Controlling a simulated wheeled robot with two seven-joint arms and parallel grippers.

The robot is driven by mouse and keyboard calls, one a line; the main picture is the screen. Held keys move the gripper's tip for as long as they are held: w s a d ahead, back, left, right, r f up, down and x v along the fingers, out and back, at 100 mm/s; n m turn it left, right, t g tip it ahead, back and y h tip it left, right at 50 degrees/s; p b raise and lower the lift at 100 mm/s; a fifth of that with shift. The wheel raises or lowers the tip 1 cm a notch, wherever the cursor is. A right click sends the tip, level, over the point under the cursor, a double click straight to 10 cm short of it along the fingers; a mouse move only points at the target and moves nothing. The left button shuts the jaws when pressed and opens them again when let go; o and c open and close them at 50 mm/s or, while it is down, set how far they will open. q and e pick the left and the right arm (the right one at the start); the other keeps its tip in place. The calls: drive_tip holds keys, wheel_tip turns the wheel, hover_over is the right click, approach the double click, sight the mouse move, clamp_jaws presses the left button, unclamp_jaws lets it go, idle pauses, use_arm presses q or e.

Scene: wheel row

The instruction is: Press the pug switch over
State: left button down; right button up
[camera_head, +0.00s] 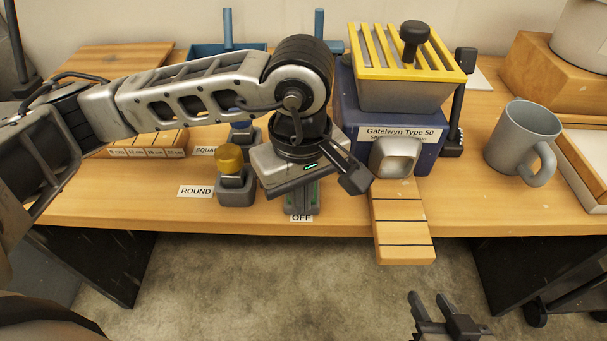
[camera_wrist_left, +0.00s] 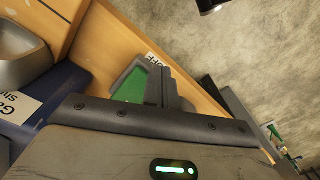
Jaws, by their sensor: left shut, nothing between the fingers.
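The pug switch is a green rocker in a grey housing at the table's front edge, marked OFF. In the head view the switch (camera_head: 314,192) is mostly hidden behind my left gripper. In the left wrist view the green rocker (camera_wrist_left: 131,87) shows beside the fingers, which cover part of the housing. My left gripper (camera_head: 356,184) is shut and empty, and in the wrist view its fingers (camera_wrist_left: 161,78) reach over the switch. I cannot tell whether they touch it. My right gripper (camera_head: 432,302) is open and empty, low in front of the table.
The blue Gatelwyn Type 50 machine (camera_head: 432,156) with its yellow-grilled hopper (camera_head: 400,75) stands right of the switch. A slatted wooden board (camera_head: 402,230) juts past the front edge. A yellow-topped knob (camera_head: 229,158) stands left, and a grey mug (camera_head: 522,135) right.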

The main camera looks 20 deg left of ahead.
use_arm(q)
drive_tip(key=shift+s+d+r+b, duration=0.1)
drive_tip(key=shift+s+d, duration=0.1)
drive_tip(key=shift+s, duration=0.4)
drive_tip(key=shift+s+d+r+b, duration=0.1)
drive_tip(key=shift+s+d, duration=0.05)
drive_tip(key=shift+s, duration=0.5)
drive_tip(key=shift+s+d+b, duration=0.1)
drive_tip(key=shift+s+d, duration=0.1)
drive_tip(key=shift+s, duration=0.4)
wheel_tip(320, 180, up, 8)
drive_tip(key=p, duration=0.4)
